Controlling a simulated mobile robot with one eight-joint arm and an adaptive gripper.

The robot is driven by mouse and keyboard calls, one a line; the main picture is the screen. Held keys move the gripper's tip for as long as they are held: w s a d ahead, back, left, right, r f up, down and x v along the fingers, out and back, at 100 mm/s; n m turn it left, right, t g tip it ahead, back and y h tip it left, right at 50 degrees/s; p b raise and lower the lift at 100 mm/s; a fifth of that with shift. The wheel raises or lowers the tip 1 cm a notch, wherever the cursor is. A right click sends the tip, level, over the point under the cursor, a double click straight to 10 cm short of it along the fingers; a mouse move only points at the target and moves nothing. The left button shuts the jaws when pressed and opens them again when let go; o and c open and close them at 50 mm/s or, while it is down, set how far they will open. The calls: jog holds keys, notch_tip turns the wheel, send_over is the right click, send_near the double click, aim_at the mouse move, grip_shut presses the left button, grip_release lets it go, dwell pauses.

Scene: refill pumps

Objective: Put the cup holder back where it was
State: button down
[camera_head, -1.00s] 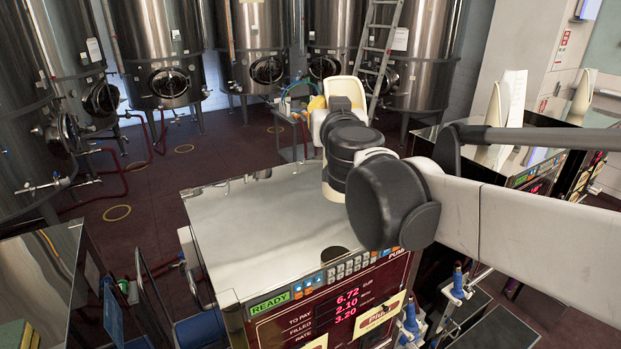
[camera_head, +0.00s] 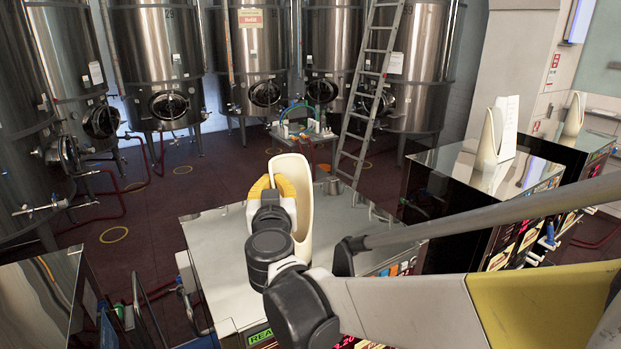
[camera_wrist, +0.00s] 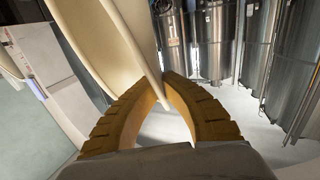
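The cup holder (camera_head: 303,195) is a cream, tall, curved open shell. It stands roughly upright at my gripper (camera_head: 280,184), above the top of the nearest pump (camera_head: 215,238) in the head view. In the wrist view my yellow ridged fingers (camera_wrist: 163,84) close in on the thin edge of the cup holder (camera_wrist: 125,45), pinching it between their tips. My wrist and forearm hide part of the pump top and most of its front panel. I cannot tell the gap between the holder's bottom and the pump top.
Two similar cream holders stand on the pumps at the right, one nearer (camera_head: 487,140) and one farther (camera_head: 572,118). Steel tanks (camera_head: 165,60) and a ladder (camera_head: 372,90) stand behind. A small table (camera_head: 308,138) with hoses is beyond the pump. A dark glossy cabinet (camera_head: 40,290) is at lower left.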

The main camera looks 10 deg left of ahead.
jog(key=shift+f, duration=0.3)
jog(key=shift+s, duration=0.1)
jog(key=shift+f, duration=0.15)
jog(key=c, duration=1.6)
grip_release()
